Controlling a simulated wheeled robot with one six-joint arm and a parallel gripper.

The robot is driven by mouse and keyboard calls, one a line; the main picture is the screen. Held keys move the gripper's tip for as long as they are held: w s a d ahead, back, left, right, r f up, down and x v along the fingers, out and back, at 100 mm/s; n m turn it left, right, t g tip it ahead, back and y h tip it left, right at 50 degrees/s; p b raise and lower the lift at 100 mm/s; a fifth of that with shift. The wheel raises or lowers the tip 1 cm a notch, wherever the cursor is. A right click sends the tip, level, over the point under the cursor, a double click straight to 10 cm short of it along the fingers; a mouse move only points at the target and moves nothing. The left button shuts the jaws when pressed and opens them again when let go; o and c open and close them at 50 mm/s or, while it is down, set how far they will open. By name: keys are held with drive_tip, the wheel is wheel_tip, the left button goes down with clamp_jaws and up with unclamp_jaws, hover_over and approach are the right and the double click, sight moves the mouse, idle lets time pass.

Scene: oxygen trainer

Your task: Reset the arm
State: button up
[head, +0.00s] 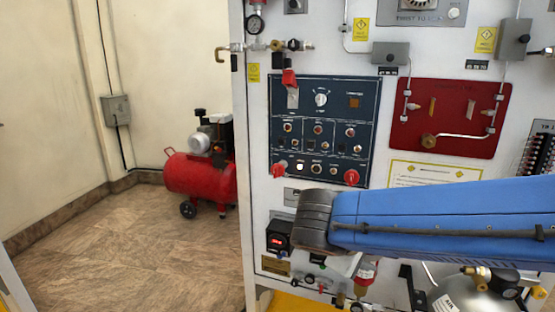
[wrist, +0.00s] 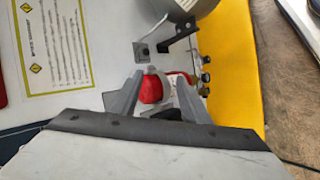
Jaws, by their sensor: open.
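My arm's blue link (head: 440,215) with its dark end cap crosses the lower right of the head view, in front of the trainer panel. I cannot make out my gripper there. In the wrist view my gripper (wrist: 157,78) is open, its two grey fingers pointing at the panel. A red part (wrist: 151,89) shows between the fingers, close to the left one. I cannot tell whether it touches a finger. Nothing is clearly held.
The white trainer panel (head: 254,150) carries a dark blue control board (head: 320,88) and a red board (head: 452,100). A grey cylinder (head: 465,296) stands low at the right. A red compressor (head: 195,175) stands behind at left. The tiled floor (head: 140,235) at left is clear.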

drive_tip(key=s+d+f+m+y, duration=0.3)
drive_tip(key=s+m, duration=0.1)
drive_tip(key=s, duration=0.2)
drive_tip(key=s+d+f+m+g+y, duration=0.1)
drive_tip(key=s+d+f+m+y, duration=0.3)
drive_tip(key=s, duration=0.2)
drive_tip(key=shift+s+d+y, duration=0.25)
drive_tip(key=shift+s+y, duration=0.05)
drive_tip(key=shift+f, duration=0.1)
drive_tip(key=shift+c, duration=0.3)
idle(1.3)
